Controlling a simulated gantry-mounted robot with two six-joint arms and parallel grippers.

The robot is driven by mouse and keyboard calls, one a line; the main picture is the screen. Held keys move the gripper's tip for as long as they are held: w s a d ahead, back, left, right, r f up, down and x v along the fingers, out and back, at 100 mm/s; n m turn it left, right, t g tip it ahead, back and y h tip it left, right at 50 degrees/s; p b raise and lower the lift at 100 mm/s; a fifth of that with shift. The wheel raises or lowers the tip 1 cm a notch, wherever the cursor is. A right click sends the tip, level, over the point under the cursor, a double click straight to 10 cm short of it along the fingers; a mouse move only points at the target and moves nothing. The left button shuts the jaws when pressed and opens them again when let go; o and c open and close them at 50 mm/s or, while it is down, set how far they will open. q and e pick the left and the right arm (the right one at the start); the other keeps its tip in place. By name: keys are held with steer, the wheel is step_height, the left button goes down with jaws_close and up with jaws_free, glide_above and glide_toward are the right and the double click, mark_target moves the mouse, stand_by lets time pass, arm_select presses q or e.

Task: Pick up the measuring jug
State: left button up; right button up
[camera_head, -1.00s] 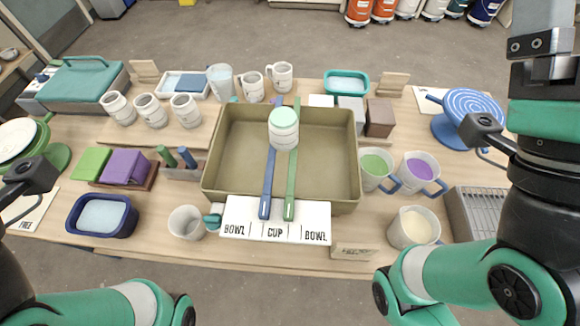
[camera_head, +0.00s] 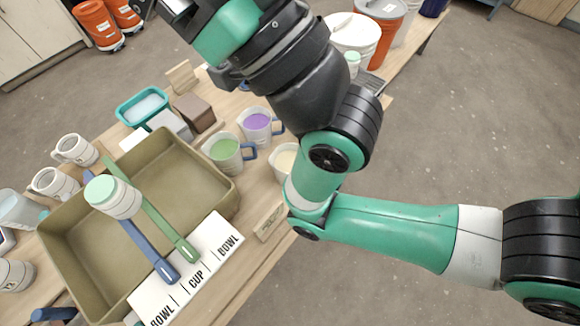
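Jug-like vessels show: one with green glaze (camera_head: 225,152), one with purple glaze (camera_head: 258,126), both with blue handles, and one with cream glaze (camera_head: 284,158), partly hidden behind my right arm. A pale, tall vessel (camera_head: 18,212) is at the left edge, beside the large tray. Which one is the measuring jug, I cannot tell. My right arm comes in from the right, bends over the cream jug and runs up to the top edge. Its fingertips do not show. My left gripper is out of view.
A large olive tray (camera_head: 218,198) carries a green-lidded jar (camera_head: 113,197) and two long tools, blue and green. A BOWL/CUP card (camera_head: 215,250) lies at its front. White mugs (camera_head: 75,150) stand at left, a teal tub (camera_head: 143,106) behind. Buckets (camera_head: 384,20) stand beyond.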

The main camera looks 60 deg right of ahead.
stand_by(0.4)
steer(key=c, duration=1.1)
